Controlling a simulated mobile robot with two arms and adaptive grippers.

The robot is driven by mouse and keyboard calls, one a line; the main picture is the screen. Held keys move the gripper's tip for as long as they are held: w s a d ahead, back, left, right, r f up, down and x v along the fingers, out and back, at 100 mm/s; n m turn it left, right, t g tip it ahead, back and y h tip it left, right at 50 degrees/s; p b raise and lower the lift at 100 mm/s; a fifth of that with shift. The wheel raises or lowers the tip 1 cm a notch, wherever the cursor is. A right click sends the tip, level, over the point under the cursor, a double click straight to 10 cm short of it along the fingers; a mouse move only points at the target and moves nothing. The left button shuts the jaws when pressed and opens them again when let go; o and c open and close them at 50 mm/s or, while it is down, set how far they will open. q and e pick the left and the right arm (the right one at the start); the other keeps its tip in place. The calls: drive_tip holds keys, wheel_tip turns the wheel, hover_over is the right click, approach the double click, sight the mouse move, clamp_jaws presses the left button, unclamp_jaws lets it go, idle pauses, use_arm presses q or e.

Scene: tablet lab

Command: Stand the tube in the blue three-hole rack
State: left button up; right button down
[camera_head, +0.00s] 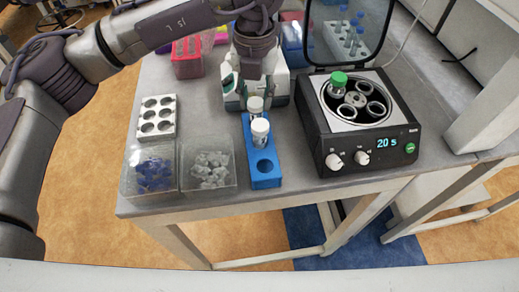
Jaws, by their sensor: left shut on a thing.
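The blue three-hole rack (266,180) stands near the front edge of the table. Its front hole is empty. A white-capped tube (260,131) stands upright in the middle hole. Another white-capped tube (255,104) is upright behind it, at the rear hole. My left gripper (255,88) reaches down from above and is shut on this rear tube. The front tube and the gripper hide the rear tube's lower end, so I cannot tell how deep it sits. My right gripper is not in view.
An open centrifuge (357,157) with a green-capped tube (338,82) stands right of the rack. Left are a white six-hole rack (157,117) and bins of blue caps (154,174) and white caps (209,169). A white device (278,90) stands close behind the gripper.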

use_arm(q)
drive_tip(key=o, duration=1)
drive_tip(key=shift+o, duration=0.2)
wheel_tip(320, 180, up, 12)
